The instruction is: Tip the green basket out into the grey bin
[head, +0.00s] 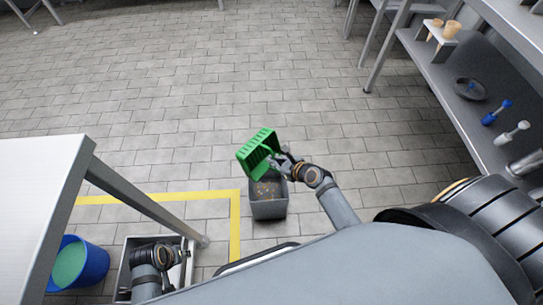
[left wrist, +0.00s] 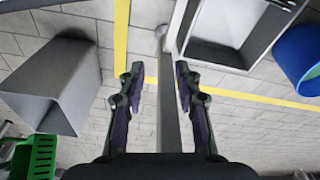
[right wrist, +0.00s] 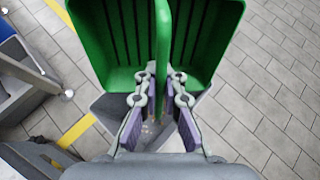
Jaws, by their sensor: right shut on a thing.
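The green basket (head: 256,147) is tilted steeply above the grey bin (head: 268,210) in the head view. My right gripper (head: 284,167) is shut on the basket's central green bar (right wrist: 163,35). The right wrist view looks into the basket (right wrist: 205,45), and its visible inside looks empty. Small brownish bits show inside the bin in the head view. The bin (left wrist: 55,85) and the basket (left wrist: 38,157) also show at left in the left wrist view. My left gripper (left wrist: 155,85) is open and empty, with a table leg showing between its fingers.
A white table (head: 45,170) stands at left, its leg (head: 145,200) close to my left arm. A pale open crate (head: 122,280) and a blue bucket (head: 92,262) are on the floor below. Shelves (head: 445,75) line the right. Tiled floor beyond the bin is clear.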

